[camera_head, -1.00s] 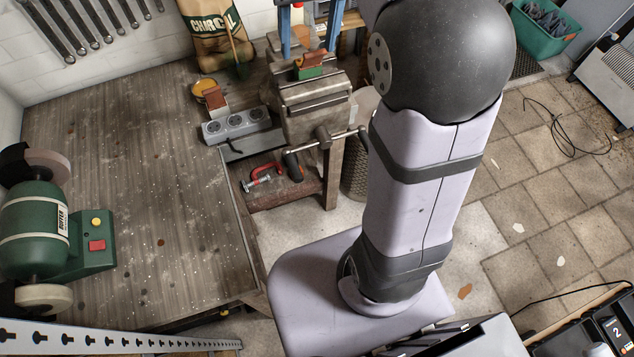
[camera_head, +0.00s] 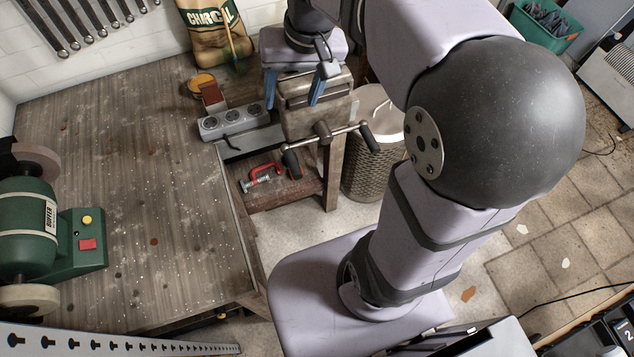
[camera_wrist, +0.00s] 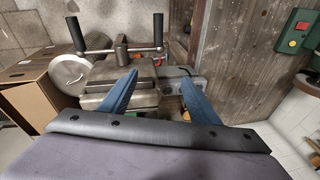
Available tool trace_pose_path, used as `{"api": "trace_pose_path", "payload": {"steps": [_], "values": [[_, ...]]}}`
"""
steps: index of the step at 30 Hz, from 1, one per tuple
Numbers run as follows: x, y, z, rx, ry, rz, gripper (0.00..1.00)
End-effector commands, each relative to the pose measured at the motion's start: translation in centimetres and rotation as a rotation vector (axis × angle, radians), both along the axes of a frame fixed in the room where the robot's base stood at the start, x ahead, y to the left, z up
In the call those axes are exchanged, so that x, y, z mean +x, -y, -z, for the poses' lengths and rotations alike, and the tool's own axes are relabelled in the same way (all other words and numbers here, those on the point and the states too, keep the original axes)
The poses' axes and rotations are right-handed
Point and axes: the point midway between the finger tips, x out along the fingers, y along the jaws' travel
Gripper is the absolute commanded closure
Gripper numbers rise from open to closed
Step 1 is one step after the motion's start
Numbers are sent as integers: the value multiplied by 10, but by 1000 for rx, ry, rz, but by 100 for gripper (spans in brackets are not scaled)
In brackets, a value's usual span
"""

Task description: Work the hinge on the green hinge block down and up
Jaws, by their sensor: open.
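The green hinge block, seen on top of the vise earlier, is hidden in the head view behind my gripper (camera_head: 294,90), and I cannot make it out in the wrist view. The grey vise (camera_head: 314,110) stands at the bench corner. My gripper is above the vise, pointing down, its two blue fingers spread apart and no object visible between them. The fingers also show in the wrist view (camera_wrist: 160,77), with the vise (camera_wrist: 120,72) beyond the left finger. Whether the fingers touch the block cannot be seen.
A power strip (camera_head: 234,121) and a brown upright piece (camera_head: 211,94) are left of the vise. The vise handle (camera_head: 322,133) sticks out in front. A red clamp (camera_head: 262,176) lies on the lower shelf. A green buffer (camera_head: 35,230) stands far left; the middle bench is clear.

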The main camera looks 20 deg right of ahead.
Motion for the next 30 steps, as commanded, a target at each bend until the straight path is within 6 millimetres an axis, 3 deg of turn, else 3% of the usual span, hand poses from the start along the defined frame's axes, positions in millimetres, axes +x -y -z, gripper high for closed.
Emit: {"api": "trace_pose_path", "payload": {"steps": [1, 12, 30], "values": [[-4, 1, 13, -1, -16, -10, 44], [-34, 3, 72, -6, -121, -97, 44], [-89, 4, 157, 13, -284, -238, 44]]}}
